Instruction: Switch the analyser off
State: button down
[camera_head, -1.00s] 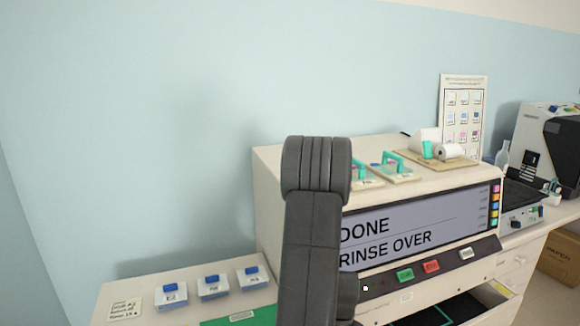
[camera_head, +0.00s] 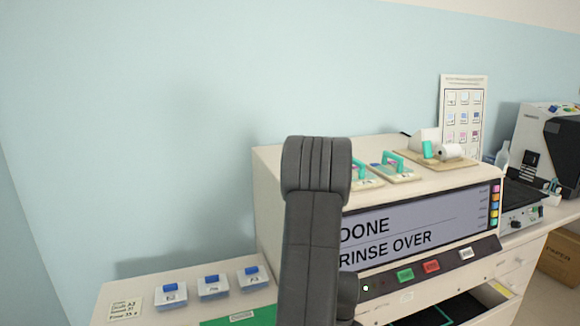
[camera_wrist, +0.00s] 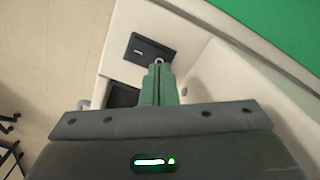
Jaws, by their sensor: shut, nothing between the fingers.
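The analyser (camera_head: 275,190) is a cream cabinet on the bench, with a lit screen (camera_head: 410,229) reading "DONE" and "RINSE OVER"; its left part is hidden behind my arm. A small white light (camera_head: 366,288) shows on its dark control strip. In the wrist view a dark plate (camera_wrist: 138,48) sits on a cream panel, with a small silver ring or lever (camera_wrist: 158,60) at the fingertips. My gripper (camera_wrist: 158,70) is shut and empty, its tips at or very near that silver part; I cannot tell if they touch. In the head view my gripper is hidden.
The control strip carries green (camera_head: 405,276), red (camera_head: 432,267) and white (camera_head: 466,254) buttons, above an open dark drawer space. Blue-lidded boxes (camera_head: 213,288) stand on the bench at left. Racks (camera_head: 396,168) and a paper roll (camera_head: 448,151) lie on top of the analyser.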

jog(key=shift+f+b, duration=0.75)
jog(key=shift+f, duration=0.1)
jog(key=shift+r, duration=0.1)
dwell(0.3)
jog(key=shift+r+p, duration=2.25)
jog(key=shift+r, duration=1.25)
jog(key=shift+f, duration=0.2)
